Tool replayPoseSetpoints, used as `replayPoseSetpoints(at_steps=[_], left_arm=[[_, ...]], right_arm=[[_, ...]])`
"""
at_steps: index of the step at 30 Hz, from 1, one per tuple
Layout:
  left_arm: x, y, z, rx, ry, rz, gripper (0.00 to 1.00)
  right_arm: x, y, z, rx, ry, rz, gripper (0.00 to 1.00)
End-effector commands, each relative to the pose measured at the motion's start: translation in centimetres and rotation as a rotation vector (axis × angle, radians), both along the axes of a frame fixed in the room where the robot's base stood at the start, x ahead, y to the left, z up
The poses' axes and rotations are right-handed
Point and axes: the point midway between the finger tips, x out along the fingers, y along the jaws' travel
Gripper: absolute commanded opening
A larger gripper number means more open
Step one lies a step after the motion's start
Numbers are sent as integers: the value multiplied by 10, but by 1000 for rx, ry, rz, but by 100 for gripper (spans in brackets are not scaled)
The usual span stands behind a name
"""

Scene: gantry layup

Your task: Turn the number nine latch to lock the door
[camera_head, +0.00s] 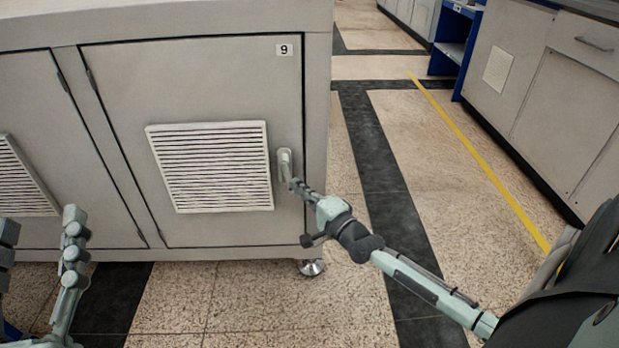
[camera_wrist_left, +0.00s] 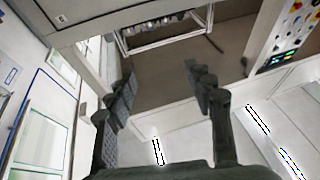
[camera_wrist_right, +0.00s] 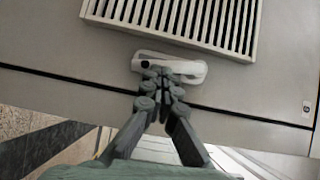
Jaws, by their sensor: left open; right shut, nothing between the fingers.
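The number nine door (camera_head: 110,75) is a grey cabinet door with a white louvred vent and a "9" label (camera_head: 285,50) at its top right. It sits flush in the cabinet front. Its latch (camera_head: 284,162) is a pale handle on a plate to the right of the vent; it also shows in the right wrist view (camera_wrist_right: 185,68). My right gripper (camera_head: 296,186) is shut and empty, its fingertips at the latch, seemingly touching it; exact contact is hard to tell. My left gripper (camera_head: 38,235) is open and empty at the lower left, away from the door; it also shows in the left wrist view (camera_wrist_left: 160,85).
Another vented door (camera_head: 25,150) stands left of door nine. The cabinet stands on a metal foot (camera_head: 311,267). Open speckled floor with dark strips and a yellow line (camera_head: 480,160) lies to the right. Another grey cabinet (camera_head: 560,90) stands at the far right.

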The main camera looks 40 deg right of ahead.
Motion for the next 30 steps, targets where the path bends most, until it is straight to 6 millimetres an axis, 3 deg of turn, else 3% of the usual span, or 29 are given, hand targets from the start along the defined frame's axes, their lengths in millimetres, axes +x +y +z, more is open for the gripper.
replayPoseSetpoints(at_steps=[12, 30], left_arm=[[-5, 5, 16, -39, -115, 10, 53], [-6, 6, 20, -46, -136, 11, 53]], right_arm=[[2, 2, -1, 34, -23, 1, 0], [2, 2, 0, 40, -26, 0, 0]])
